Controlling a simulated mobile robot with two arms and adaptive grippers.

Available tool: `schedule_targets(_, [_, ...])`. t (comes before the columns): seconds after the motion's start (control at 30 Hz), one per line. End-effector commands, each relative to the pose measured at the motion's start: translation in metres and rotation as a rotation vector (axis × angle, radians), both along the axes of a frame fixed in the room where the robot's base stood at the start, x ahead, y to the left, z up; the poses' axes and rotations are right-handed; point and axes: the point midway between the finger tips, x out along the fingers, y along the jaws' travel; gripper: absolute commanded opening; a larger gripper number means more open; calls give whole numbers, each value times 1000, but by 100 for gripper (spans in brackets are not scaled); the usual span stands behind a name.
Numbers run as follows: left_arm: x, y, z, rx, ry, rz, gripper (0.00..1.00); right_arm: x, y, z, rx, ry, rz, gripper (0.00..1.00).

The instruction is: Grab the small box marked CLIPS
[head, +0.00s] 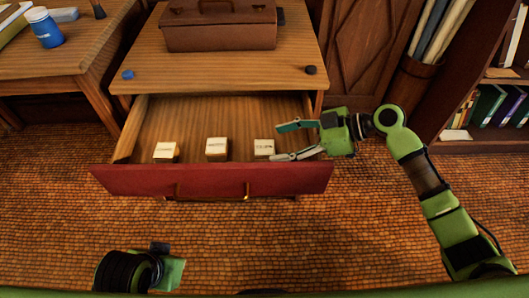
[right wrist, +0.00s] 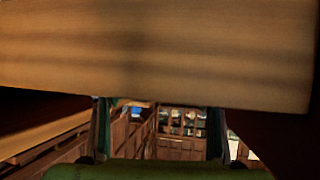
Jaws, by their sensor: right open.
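Three small pale boxes with dark lettering stand in the open drawer: a left box (head: 165,151), a middle box (head: 217,148) and a right box (head: 264,147). The lettering is too small to read surely, so I cannot tell which one says CLIPS. My right gripper (head: 278,143) is open, its fingers pointing left over the drawer's right side, close to the right box. I cannot tell whether it touches that box. Its fingers also show in the right wrist view (right wrist: 160,130), where I make out no box. My left gripper (head: 165,274) is partly in view at bottom left, fingers hidden.
The drawer's red front (head: 130,180) has a brass handle. The desktop above (head: 220,72) holds a brown case (head: 220,30), a blue piece (head: 127,75) and a dark piece (head: 310,70). A broad wooden surface (right wrist: 150,55) fills the upper right wrist view.

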Motion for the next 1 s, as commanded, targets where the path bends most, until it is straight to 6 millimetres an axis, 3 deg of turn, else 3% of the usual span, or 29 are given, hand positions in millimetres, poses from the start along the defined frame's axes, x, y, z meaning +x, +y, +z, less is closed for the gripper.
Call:
schedule_targets(0.4, [0, 0, -7, 0, -1, 0, 0, 2, 46, -23, 2, 0, 0, 62])
schedule_targets(0.63, [0, 0, -7, 0, -1, 0, 0, 3, 48, -24, -1, 0, -1, 62])
schedule_targets(0.67, [0, 0, -7, 0, -1, 0, 0, 2, 48, -24, -1, 0, -1, 59])
schedule_targets(0.83, [0, 0, -7, 0, -1, 0, 0, 2, 48, -24, -1, 0, -1, 15])
schedule_targets(1.0, [0, 0, -7, 0, -1, 0, 0, 2, 48, -24, 0, 0, -1, 13])
